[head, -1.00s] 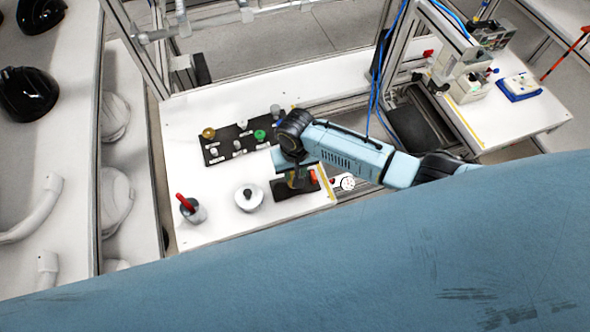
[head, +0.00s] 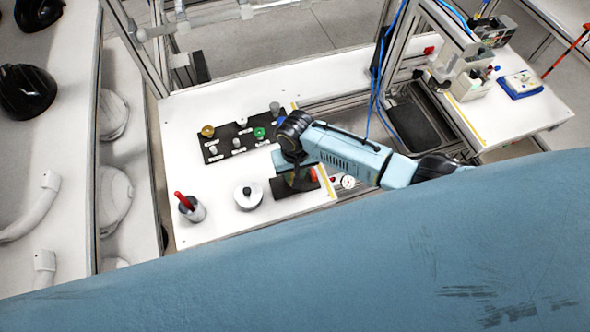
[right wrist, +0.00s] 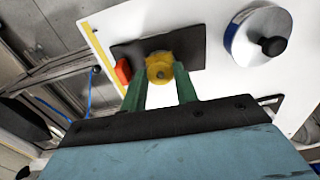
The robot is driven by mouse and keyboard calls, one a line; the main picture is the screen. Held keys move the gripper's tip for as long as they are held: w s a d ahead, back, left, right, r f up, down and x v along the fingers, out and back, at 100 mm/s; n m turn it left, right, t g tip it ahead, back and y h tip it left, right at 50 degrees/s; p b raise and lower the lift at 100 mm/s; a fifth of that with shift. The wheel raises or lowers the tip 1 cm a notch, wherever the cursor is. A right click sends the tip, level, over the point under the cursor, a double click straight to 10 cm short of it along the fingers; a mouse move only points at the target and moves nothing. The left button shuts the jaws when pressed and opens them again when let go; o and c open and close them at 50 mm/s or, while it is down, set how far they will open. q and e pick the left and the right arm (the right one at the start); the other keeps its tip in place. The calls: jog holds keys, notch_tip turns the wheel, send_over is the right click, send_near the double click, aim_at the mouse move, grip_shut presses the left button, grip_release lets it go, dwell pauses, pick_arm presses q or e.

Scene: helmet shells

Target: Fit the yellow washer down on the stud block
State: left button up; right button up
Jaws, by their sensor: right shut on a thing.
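My right gripper (right wrist: 159,92) has green fingers shut on the yellow washer (right wrist: 158,60), which is low over a dark plate (right wrist: 191,44) in the right wrist view. A dark round spot shows in the washer's middle; I cannot tell whether it is a stud end. Whether the washer touches what is below is hidden. In the head view the right gripper (head: 297,180) is over the same dark plate (head: 290,191), its fingers mostly hidden by the wrist. I cannot pick out the stud block for certain under the washer. My left gripper is not in view.
A red-orange piece (right wrist: 122,71) sits beside the washer on the plate's edge. A white round pot with a black knob (head: 248,196) and a cup with a red-handled tool (head: 190,207) stand left. A black board (head: 215,158) holds several pegs and coloured pieces behind.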

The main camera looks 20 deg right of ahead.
jog(key=shift+f, duration=0.45)
jog(key=o, duration=1)
notch_tip(320, 180, up, 13)
jog(key=shift+r+p, duration=0.15)
jog(key=shift+p, duration=0.15)
